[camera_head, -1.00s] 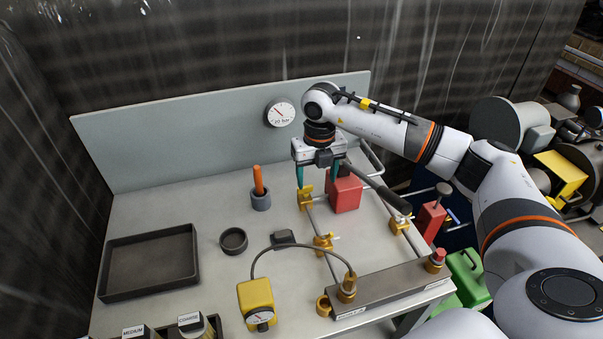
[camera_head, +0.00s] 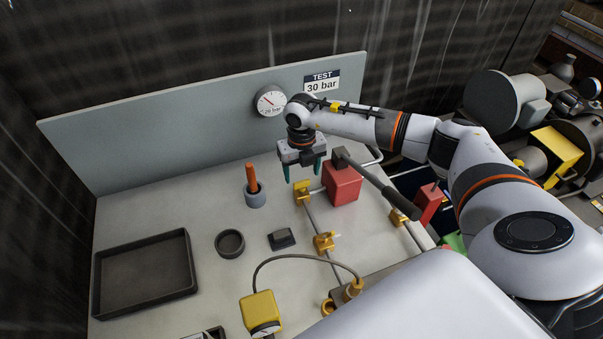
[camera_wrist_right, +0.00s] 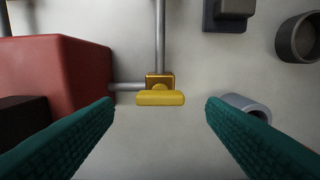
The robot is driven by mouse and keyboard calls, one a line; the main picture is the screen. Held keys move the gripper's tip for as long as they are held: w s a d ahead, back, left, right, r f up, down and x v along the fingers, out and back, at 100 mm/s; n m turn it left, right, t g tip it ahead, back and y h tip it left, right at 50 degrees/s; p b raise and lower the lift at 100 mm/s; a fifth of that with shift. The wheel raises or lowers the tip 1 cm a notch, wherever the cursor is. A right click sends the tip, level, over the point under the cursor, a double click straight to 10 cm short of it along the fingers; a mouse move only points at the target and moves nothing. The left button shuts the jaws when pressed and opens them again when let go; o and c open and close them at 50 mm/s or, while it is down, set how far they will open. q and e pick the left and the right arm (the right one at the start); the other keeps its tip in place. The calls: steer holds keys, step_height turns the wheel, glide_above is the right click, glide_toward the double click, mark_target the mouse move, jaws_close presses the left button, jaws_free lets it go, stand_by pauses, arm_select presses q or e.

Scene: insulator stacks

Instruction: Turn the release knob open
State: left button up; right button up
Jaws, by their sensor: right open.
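A yellow knob (camera_head: 302,191) with a flat bar-shaped handle sits on a grey pipe at the left of a red block. In the right wrist view the knob (camera_wrist_right: 160,92) lies centred between my fingers, its bar running across the picture. My right gripper (camera_head: 302,174) is open with teal fingers, above the knob. Its fingers (camera_wrist_right: 159,104) stand well apart on either side and do not appear to touch it. I cannot tell the exact height gap. My left gripper is not in view.
The red block (camera_head: 341,187) with a black-gripped lever (camera_head: 375,184) stands close right of the knob. A grey cup (camera_head: 256,197) with an orange-handled tool stands left. Another yellow fitting (camera_head: 324,242) is nearer. A gauge (camera_head: 270,100) hangs behind. A dark tray (camera_head: 145,232) lies left.

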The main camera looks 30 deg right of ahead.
mark_target(302, 181)
step_height(302, 181, down, 2)
steer(key=shift+f, duration=0.6)
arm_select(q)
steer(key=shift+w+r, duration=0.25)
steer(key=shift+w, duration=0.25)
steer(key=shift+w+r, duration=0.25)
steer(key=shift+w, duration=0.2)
arm_select(e)
steer(key=c, duration=1)
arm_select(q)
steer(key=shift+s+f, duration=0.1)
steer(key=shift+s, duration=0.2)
